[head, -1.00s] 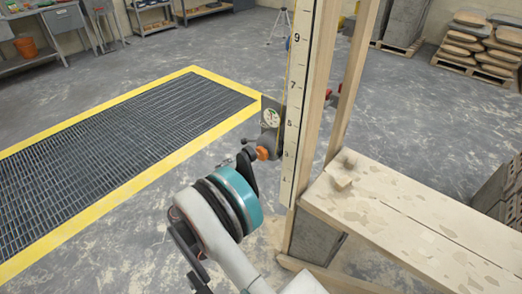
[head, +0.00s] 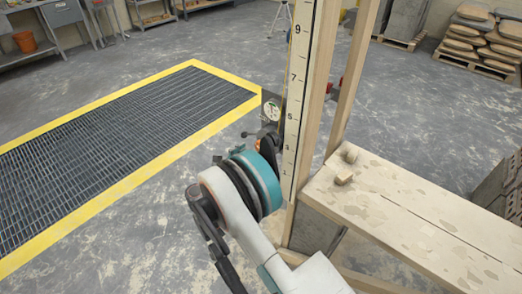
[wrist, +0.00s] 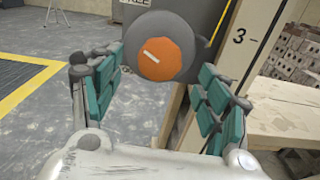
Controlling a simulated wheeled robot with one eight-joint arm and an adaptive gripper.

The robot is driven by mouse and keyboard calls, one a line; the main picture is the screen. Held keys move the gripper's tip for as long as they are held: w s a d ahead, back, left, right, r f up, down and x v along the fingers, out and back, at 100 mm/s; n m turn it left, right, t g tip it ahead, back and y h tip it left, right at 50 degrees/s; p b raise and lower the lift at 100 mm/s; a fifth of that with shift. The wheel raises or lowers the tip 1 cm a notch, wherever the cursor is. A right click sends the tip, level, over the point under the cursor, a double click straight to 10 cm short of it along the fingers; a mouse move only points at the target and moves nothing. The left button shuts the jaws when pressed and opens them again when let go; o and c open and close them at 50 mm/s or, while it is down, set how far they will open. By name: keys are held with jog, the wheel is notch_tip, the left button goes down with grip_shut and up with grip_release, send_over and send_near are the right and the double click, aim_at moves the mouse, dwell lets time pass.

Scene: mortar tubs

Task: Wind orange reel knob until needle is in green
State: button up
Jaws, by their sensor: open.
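The orange knob (wrist: 162,58), with a white mark across its face, sits on a round grey reel (wrist: 180,25) in the wrist view. My gripper (wrist: 160,72) is open. Its teal-padded fingers stand left and right of the knob, with gaps on both sides and no clear contact. In the head view my wrist hides most of the knob and reel. The small round gauge (head: 271,113) shows above them on a dark plate. Its needle is too small to read against the green.
A numbered white scale board (head: 296,90) on a wooden post stands just right of the reel. A wooden bench (head: 410,215) with small lumps on it lies to the right. A yellow-edged floor grate (head: 110,140) lies left. Open floor surrounds it.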

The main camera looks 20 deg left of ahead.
aim_at(263, 146)
jog(key=b+x, duration=0.1)
jog(key=x, duration=0.5)
jog(key=shift+w+d+b, duration=0.1)
jog(key=shift+w+b, duration=0.15)
jog(key=shift+b, duration=0.05)
jog(key=c, duration=1.1)
